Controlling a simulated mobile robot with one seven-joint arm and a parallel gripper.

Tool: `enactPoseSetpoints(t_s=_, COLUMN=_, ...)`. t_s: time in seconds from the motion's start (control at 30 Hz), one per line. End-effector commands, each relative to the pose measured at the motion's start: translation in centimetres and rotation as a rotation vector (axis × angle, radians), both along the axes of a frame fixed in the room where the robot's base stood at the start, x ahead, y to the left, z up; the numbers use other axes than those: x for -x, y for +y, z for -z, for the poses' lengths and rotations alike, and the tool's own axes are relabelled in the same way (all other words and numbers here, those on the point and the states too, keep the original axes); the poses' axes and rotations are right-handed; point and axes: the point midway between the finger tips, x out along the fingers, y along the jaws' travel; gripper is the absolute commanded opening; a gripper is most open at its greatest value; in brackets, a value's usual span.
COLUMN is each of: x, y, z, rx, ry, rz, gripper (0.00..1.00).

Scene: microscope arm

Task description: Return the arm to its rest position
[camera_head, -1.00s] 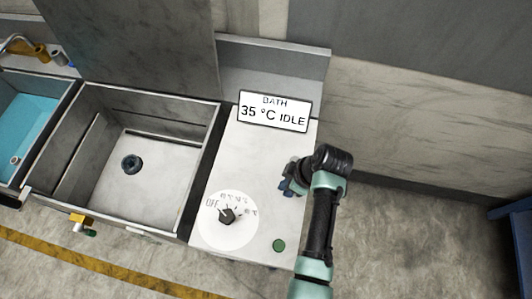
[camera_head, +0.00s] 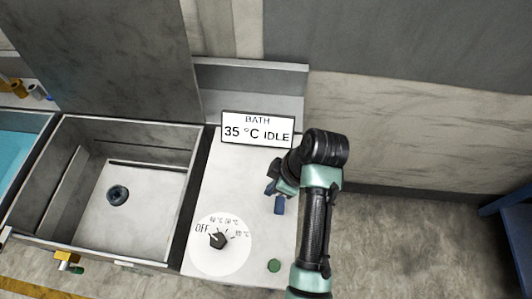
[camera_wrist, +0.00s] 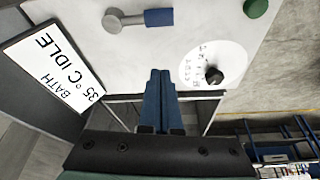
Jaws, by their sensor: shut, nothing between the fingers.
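My arm rises from the bottom of the head view and bends at a black elbow joint. My gripper (camera_head: 279,204) hangs beside it over the right part of the white panel, partly hidden by the arm. In the wrist view my gripper (camera_wrist: 159,75) shows two blue fingers together, shut and empty. The fingers look apart from the dial (camera_head: 218,241) and from the display (camera_head: 257,130), which reads BATH 35 °C IDLE. In the wrist view the dial (camera_wrist: 213,75) lies to the right of the fingertips.
A green button (camera_head: 274,265) sits at the panel's front right. A grey lever with a blue grip (camera_wrist: 158,17) shows in the wrist view. A steel basin (camera_head: 145,211) is left of the panel. A blue rack (camera_head: 508,208) stands far right; the floor between is clear.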

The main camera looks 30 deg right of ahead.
Motion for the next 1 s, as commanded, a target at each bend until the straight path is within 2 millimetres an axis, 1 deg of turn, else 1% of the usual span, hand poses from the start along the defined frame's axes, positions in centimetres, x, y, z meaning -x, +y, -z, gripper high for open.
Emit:
enactPoseSetpoints(t_s=0.1, x=0.2, y=-0.3, z=-0.8, rx=0.000, ry=-0.002, rz=0.002, gripper=0.00)
enactPoseSetpoints(t_s=0.2, x=0.3, y=-0.4, z=-1.1, rx=0.000, ry=0.000, rz=0.001, gripper=0.00)
enactPoseSetpoints(t_s=0.77, x=0.3, y=-0.3, z=-1.1, rx=0.000, ry=0.000, rz=0.000, gripper=0.00)
enactPoseSetpoints(t_s=0.87, x=-2.1, y=-0.6, z=-2.7, rx=0.048, ry=-0.073, rz=0.044, gripper=0.00)
enactPoseSetpoints(t_s=0.97, x=-6.2, y=-1.0, z=-6.4, rx=0.115, ry=-0.223, rz=0.139, gripper=0.00)
enactPoseSetpoints(t_s=1.0, x=-8.1, y=-0.9, z=-8.5, rx=0.138, ry=-0.303, rz=0.185, gripper=0.00)
